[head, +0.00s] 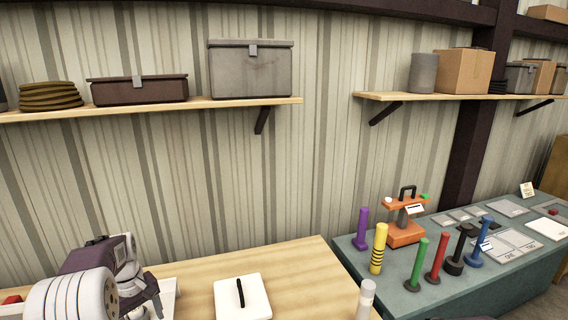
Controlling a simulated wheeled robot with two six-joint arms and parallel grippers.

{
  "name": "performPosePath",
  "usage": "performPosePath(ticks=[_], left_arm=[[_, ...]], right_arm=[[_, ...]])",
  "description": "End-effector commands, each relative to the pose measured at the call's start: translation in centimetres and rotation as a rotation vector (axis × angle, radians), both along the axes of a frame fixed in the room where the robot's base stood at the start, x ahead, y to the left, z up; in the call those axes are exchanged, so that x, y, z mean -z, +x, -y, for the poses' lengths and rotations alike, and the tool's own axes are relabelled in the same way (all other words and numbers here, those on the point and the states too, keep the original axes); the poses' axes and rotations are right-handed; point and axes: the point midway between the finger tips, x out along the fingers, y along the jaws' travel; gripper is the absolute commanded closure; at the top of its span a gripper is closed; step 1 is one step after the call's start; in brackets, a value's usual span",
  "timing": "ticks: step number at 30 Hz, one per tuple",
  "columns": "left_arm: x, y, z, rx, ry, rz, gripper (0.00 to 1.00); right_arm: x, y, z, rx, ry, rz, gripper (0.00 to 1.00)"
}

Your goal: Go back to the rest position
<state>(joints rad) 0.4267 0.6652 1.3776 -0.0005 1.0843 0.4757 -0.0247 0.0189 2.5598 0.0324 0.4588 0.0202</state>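My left arm comes in at the lower left, white and dark purple. Its gripper end (143,296) is over the left part of the wooden table (305,270), partly hidden and cut off by the bottom edge. I cannot tell whether its fingers are open or shut, or whether they hold anything. My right gripper is not in view.
A white square plate (258,303) with a black bar lies on the table, right of my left arm. A pale cylinder (366,296) stands at the front right. A teal table (400,300) holds several coloured posts and an orange stand (405,232). Shelves (200,106) hang above.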

Motion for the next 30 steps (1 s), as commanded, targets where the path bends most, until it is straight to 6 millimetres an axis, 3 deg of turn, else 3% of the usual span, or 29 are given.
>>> performPosePath(ticks=[5,11,17,21,24,27,29,30], left_arm=[[-1.2,1.0,3.7,0.087,0.019,0.045,0.32],[-0.7,-1.4,9.6,0.211,0.011,0.040,0.32],[1.7,-6.1,15.2,0.393,0.006,0.045,0.32],[5.0,-11.5,18.5,0.571,0.004,0.047,0.32],[7.6,-15.8,19.5,0.697,0.005,0.046,0.32],[9.4,-18.7,19.4,0.780,0.004,0.036,0.32],[10.1,-19.0,19.3,0.831,0.014,0.054,0.32],[9.9,-18.2,19.3,0.857,0.028,0.082,0.32]], right_arm=[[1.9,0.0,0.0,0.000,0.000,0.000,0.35],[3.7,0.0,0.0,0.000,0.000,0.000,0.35],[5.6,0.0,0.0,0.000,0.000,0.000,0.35],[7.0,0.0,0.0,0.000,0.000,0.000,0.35],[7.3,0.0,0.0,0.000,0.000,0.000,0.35],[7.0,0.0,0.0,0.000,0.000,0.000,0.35],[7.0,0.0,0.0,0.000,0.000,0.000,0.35],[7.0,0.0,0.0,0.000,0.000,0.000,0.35]])
